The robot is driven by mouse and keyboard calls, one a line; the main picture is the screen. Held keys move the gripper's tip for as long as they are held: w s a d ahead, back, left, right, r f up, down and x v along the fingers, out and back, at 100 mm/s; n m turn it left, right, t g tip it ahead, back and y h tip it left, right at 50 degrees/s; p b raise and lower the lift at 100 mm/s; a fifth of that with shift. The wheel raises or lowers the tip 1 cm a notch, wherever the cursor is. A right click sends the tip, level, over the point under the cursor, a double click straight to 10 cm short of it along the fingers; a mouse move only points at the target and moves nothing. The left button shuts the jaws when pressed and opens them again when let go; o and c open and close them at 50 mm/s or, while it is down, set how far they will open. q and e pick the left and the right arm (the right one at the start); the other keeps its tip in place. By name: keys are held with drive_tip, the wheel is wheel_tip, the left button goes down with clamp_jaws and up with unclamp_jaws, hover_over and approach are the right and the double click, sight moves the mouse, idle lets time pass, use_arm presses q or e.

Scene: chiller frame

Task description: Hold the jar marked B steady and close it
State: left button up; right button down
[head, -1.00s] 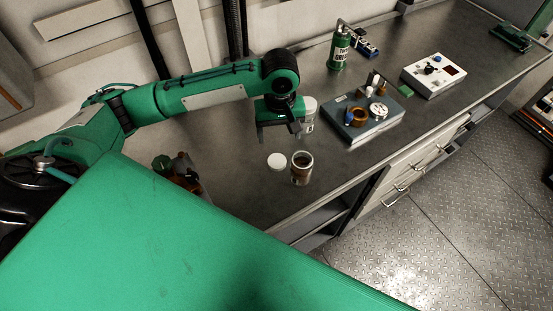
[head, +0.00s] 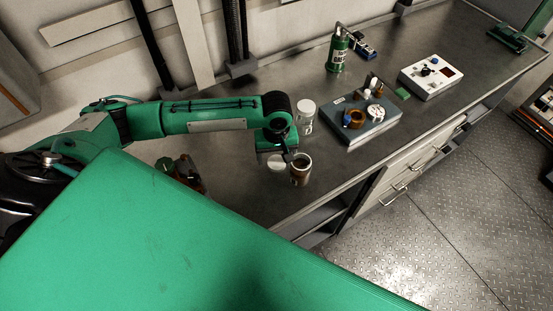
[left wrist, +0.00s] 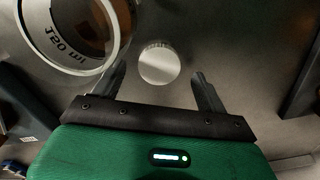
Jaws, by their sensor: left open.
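An open jar (head: 301,172) with brown contents stands upright on the bench. My left gripper (head: 277,152) is open and empty above the lid. In the left wrist view the lid (left wrist: 159,62) shows between the spread fingers. A second jar (head: 305,117), with a white cap, stands behind. My right gripper is not in view.
A grey-blue case (head: 365,128) with small items on it lies right of the jars. A green bottle (head: 338,52) and a white control box (head: 431,76) stand farther back. Some dark bottles (head: 188,174) are at left.

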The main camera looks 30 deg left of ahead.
sight(277, 162)
use_arm(q)
drive_tip(key=shift+f, duration=0.9)
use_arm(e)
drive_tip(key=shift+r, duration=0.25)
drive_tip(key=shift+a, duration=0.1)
use_arm(q)
drive_tip(key=c, duration=1)
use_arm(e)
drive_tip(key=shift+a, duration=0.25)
use_arm(q)
drive_tip(key=shift+r, duration=0.15)
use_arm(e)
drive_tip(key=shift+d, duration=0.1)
